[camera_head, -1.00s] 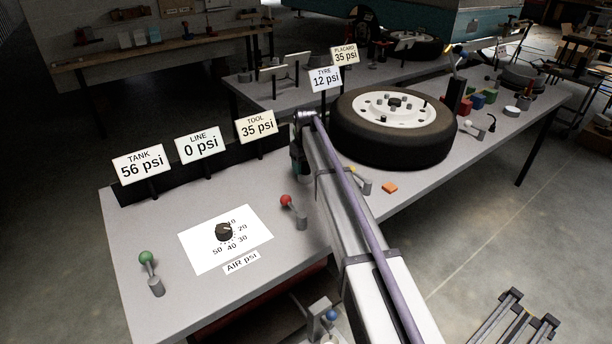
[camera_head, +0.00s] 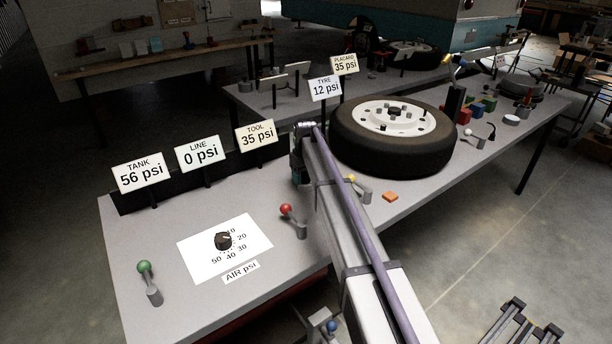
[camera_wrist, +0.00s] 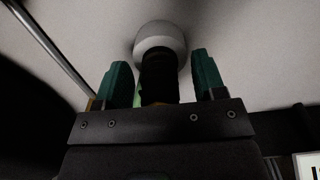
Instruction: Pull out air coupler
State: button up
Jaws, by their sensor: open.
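In the wrist view a dark ribbed cylinder with a pale rounded end, seemingly the air coupler (camera_wrist: 160,74), stands between my gripper's two green fingers. My gripper (camera_wrist: 161,82) is open, with one finger on each side of it; a gap shows on the right, and contact on the left is hard to tell. In the head view my gripper (camera_head: 299,168) is low over the bench (camera_head: 325,238), left of the tyre (camera_head: 375,150). My arm hides the coupler there.
Signs read tank 56 psi (camera_head: 138,173), line 0 psi (camera_head: 200,153), tool 35 psi (camera_head: 256,134) and tyre 12 psi (camera_head: 324,87). Red (camera_head: 286,210), green (camera_head: 144,267) and yellow (camera_head: 351,179) knobbed levers and an orange block (camera_head: 390,197) are nearby.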

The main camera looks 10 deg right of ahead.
jog(key=shift+c, duration=0.4)
grip_shut()
jog(key=shift+r+p, duration=3.05)
